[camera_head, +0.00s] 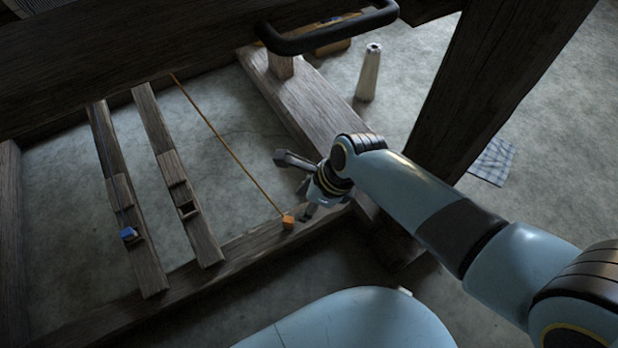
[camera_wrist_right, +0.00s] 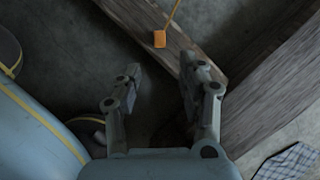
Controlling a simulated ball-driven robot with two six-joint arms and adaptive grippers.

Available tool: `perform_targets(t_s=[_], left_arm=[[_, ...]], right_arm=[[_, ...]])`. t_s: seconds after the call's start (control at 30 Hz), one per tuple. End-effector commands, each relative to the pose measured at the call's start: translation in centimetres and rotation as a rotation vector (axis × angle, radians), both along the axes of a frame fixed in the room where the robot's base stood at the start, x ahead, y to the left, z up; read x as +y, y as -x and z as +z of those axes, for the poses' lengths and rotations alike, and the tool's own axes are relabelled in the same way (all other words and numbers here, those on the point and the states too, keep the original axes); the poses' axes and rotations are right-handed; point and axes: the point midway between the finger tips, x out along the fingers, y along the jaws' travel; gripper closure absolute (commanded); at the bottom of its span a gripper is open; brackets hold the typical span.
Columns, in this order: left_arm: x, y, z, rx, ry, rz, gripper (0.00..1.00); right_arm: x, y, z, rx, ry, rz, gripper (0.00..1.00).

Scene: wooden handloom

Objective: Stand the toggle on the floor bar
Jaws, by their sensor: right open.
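The orange toggle (camera_head: 288,222) is a small block at the lower end of an orange cord (camera_head: 232,155). In the head view it is at the floor bar (camera_head: 245,242), near the bar's right part. It also shows in the right wrist view (camera_wrist_right: 159,39), over the bar (camera_wrist_right: 172,50). I cannot tell whether it rests on the wood. My right gripper (camera_head: 300,190) is just to the right of the toggle in the head view. In the wrist view its fingers (camera_wrist_right: 161,82) are spread with nothing between them, and the toggle lies beyond the fingertips. My left gripper is out of view.
Two wooden treadles (camera_head: 126,195) lie left of the cord, one with a blue block (camera_head: 128,234). A wide plank (camera_head: 312,105) and a thick post (camera_head: 480,85) stand close to my right arm. A pale cone (camera_head: 369,73) stands behind. A checked cloth (camera_head: 493,160) lies right.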

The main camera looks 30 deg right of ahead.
Motion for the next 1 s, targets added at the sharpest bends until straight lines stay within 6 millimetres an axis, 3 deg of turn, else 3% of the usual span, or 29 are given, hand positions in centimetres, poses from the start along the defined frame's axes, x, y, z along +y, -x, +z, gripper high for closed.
perform_targets(t_s=[0.2, 0.57, 0.67, 0.77, 0.87, 1.0], left_arm=[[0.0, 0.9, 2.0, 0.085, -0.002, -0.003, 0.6], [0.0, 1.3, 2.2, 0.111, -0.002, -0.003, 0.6], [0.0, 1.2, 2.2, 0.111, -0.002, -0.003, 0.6], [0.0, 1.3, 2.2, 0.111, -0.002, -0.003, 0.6], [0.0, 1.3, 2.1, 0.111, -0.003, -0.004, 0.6], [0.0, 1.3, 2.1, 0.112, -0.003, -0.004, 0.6]], right_arm=[[-0.3, 0.3, 1.3, -0.001, -0.001, 0.0, 0.59], [-0.5, 0.5, 1.4, -0.001, 0.002, 0.008, 0.59], [-1.1, 1.3, 1.9, -0.026, 0.04, 0.093, 0.59], [-2.6, 3.2, 3.4, -0.089, 0.135, 0.319, 0.59], [-4.5, 5.9, 6.1, -0.17, 0.279, 0.671, 0.59], [-7.0, 9.9, 11.1, -0.265, 0.49, 1.236, 0.59]])
